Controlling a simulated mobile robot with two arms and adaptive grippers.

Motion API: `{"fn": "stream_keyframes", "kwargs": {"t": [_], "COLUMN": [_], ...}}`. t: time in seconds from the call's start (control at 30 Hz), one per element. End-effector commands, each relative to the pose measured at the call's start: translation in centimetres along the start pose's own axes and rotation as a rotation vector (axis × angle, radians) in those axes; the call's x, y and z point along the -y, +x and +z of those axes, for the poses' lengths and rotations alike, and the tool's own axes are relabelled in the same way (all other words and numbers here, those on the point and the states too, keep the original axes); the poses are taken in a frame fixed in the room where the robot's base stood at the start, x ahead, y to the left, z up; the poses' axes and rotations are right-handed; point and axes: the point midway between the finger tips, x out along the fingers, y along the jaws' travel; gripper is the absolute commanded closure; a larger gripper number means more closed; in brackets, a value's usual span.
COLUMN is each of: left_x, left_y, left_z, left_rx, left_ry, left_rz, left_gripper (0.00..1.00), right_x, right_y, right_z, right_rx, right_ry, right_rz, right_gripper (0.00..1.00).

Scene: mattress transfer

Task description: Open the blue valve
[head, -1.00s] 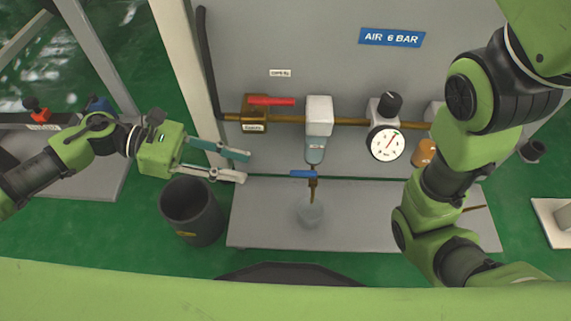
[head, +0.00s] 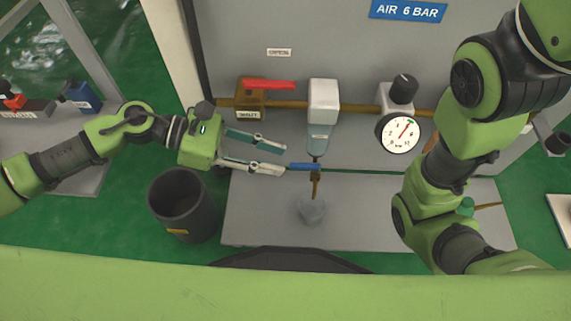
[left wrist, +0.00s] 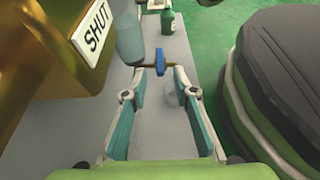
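The blue valve handle (head: 304,166) is a short bar lying crosswise above a small brass drain valve, under the clear bowl (head: 318,140) of the air unit. My left gripper (head: 284,160) is open and empty, with its fingertips just left of the handle in the head view. In the left wrist view the blue handle (left wrist: 160,62) lies ahead of and between the two spread fingertips (left wrist: 159,80). Whether a finger touches it I cannot tell. My right arm crosses the right side of the head view, but its gripper does not show.
A red-handled brass valve (head: 268,85) sits above on the brass pipe, with a SHUT plate (left wrist: 93,37) close by the left wrist camera. A pressure gauge (head: 403,134) is to the right. A dark bin (head: 182,205) stands on the floor below my left gripper.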

Motion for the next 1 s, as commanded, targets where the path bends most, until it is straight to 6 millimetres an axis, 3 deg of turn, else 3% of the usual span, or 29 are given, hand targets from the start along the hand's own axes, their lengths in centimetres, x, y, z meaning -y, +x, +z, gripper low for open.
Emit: {"fn": "stream_keyframes", "kwargs": {"t": [0.2, 0.57, 0.6, 0.7, 1.0], "left_x": [0.0, 0.0, 0.0, 0.0, 0.1], "left_y": [2.8, 3.4, 3.4, 3.4, 3.3], "left_z": [-0.1, 0.1, 0.1, 0.1, 0.1], "left_rx": [0.001, 0.0, 0.0, 0.0, 0.0], "left_ry": [0.002, 0.0, 0.0, 0.0, -0.003], "left_rz": [-0.001, 0.0, 0.0, 0.0, 0.005], "left_gripper": [0.74, 0.74, 0.76, 1.0, 1.0], "right_x": [0.3, 0.3, 0.3, 0.3, 0.2], "right_y": [-1.3, -1.4, -1.4, -1.4, -1.2], "right_z": [-0.3, -0.2, -0.2, -0.2, -0.1], "right_rx": [0.002, 0.006, 0.006, 0.006, 0.006], "right_ry": [0.0, 0.0, 0.0, 0.0, 0.0], "right_rz": [0.0, 0.0, 0.0, 0.0, 0.0], "right_gripper": [0.6, 0.6, 0.6, 0.6, 0.6]}}
